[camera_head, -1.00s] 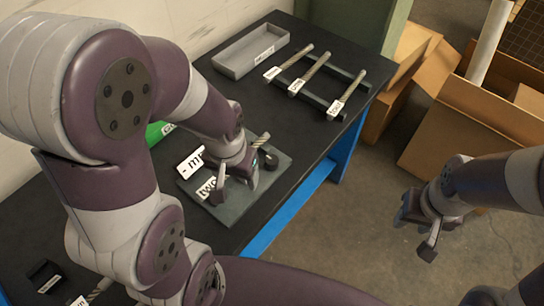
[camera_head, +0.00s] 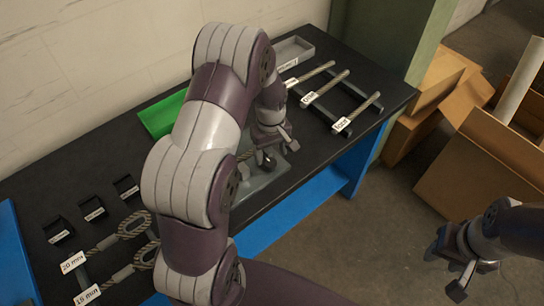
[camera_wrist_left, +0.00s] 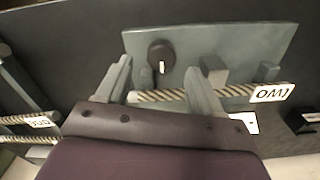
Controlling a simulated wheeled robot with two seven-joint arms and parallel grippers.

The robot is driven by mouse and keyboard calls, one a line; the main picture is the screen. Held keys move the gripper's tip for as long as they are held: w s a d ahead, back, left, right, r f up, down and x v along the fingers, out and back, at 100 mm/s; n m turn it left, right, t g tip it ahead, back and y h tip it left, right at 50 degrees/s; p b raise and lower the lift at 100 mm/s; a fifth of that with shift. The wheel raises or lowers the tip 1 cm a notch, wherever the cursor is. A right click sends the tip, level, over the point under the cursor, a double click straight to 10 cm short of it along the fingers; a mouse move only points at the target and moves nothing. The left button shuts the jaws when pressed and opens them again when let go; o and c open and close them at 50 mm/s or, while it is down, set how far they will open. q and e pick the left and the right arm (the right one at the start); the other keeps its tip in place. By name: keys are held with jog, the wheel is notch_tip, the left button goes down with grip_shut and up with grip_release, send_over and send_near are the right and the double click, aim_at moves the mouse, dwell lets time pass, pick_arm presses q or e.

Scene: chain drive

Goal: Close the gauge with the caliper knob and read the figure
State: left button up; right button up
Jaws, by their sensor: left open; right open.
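The gauge is a grey plate on the dark bench, partly hidden by my left arm in the head view (camera_head: 262,183). The left wrist view shows its plate (camera_wrist_left: 225,38), a round dark caliper knob (camera_wrist_left: 161,56) with a white mark, and small grey blocks. A rope piece (camera_wrist_left: 232,91) with a tag reading "two" (camera_wrist_left: 272,92) lies along the gauge. My left gripper (camera_head: 277,149) is over the gauge, its open fingers (camera_wrist_left: 160,78) to either side of the knob and apart from it. My right gripper (camera_head: 458,270) is open and empty, above the floor.
Several tagged rods or ropes (camera_head: 325,85) lie on a rack at the bench's far right, before a grey tray (camera_head: 296,50). A green tray (camera_head: 160,115) stands behind my left arm. Looped ropes (camera_head: 125,230) and small black holders (camera_head: 93,208) are at left. Cardboard boxes (camera_head: 480,165) stand right.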

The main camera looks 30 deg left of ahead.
aim_at(270, 162)
pick_arm(q)
notch_tip(270, 162, down, 4)
jog(key=shift+s+r, duration=0.15)
jog(key=shift+r, duration=0.05)
jog(key=shift+a+f, duration=0.15)
jog(key=shift+f, duration=0.1)
jog(key=shift+d, duration=0.2)
jog(key=c, duration=0.3)
jog(key=shift+r, duration=0.1)
jog(key=c, duration=0.8)
jog(key=shift+o, duration=0.2)
